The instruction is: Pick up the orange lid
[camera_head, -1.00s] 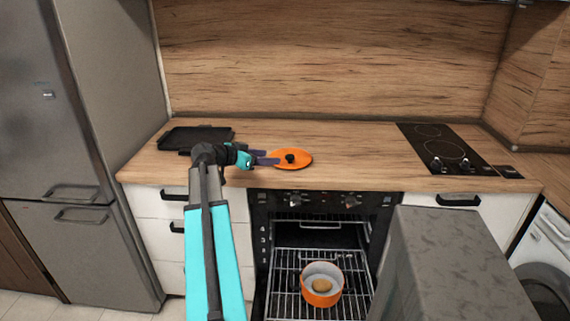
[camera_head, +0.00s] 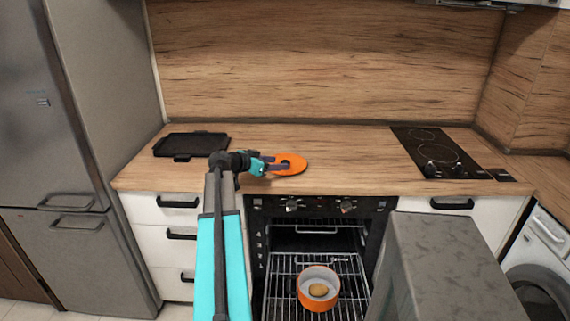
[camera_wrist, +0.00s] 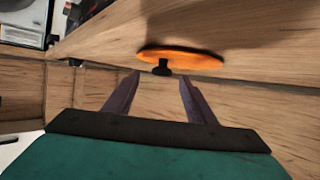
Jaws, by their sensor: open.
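The orange lid (camera_head: 296,168) lies flat on the wooden counter, near its front edge above the oven. Its dark knob shows in the wrist view (camera_wrist: 162,68), with the orange disc (camera_wrist: 190,57) behind it. My gripper (camera_head: 281,164) is at the lid's left side in the head view, its fingers reaching over the disc. In the wrist view my gripper (camera_wrist: 160,79) is open, with the knob between and just past the two fingertips. I cannot tell whether a finger touches it.
An orange pot (camera_head: 318,303) with a tan item inside stands on the rack of the open oven (camera_head: 285,270). A black tray (camera_head: 192,144) lies on the counter's left, a black hob (camera_head: 435,150) on its right. The counter behind the lid is clear.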

